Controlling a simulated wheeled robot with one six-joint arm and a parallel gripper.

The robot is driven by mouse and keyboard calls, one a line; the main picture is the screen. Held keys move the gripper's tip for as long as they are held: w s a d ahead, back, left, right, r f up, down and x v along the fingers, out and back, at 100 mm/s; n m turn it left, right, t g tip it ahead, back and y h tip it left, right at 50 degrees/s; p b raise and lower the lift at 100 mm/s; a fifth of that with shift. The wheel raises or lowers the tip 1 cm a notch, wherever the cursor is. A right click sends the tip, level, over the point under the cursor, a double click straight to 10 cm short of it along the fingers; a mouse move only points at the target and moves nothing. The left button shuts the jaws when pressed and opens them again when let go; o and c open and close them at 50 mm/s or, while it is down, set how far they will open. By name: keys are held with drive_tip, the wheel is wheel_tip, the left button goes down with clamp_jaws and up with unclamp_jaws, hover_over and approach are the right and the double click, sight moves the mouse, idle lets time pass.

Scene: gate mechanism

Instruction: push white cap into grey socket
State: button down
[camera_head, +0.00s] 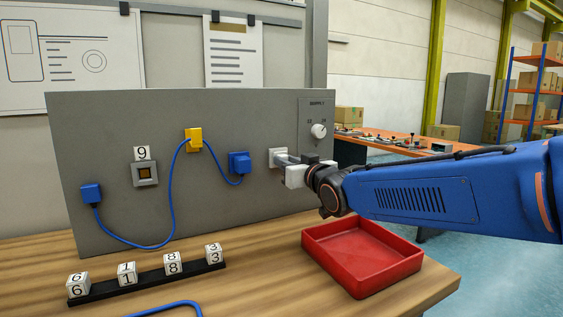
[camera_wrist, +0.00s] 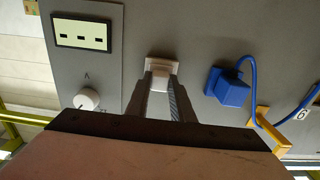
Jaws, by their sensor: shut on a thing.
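My gripper (camera_head: 284,160) is shut on the white cap (camera_head: 277,153) at the right part of the grey panel. In the wrist view the cap (camera_wrist: 161,66) shows as a pale square plate with a smaller block between my fingertips (camera_wrist: 160,92). The cap is at the panel face; whether it touches or is seated I cannot tell. No grey socket shows clearly behind it, as the cap and fingers cover that spot. A grey square frame (camera_head: 145,184) with a dark and amber centre is on the panel's left, under a "9" tag.
A blue plug (camera_head: 239,162) sits left of the cap, its cord running to a yellow block (camera_head: 194,140). A white dial (camera_head: 319,131) is to the right. A red tray (camera_head: 363,255) and several number cubes on a black rail (camera_head: 150,284) rest on the table.

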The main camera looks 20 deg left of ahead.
drive_tip(key=shift+s+d, duration=0.2)
drive_tip(key=shift+d, duration=0.05)
idle(0.4)
drive_tip(key=shift+v, duration=2.45)
drive_tip(key=shift+w, duration=0.1)
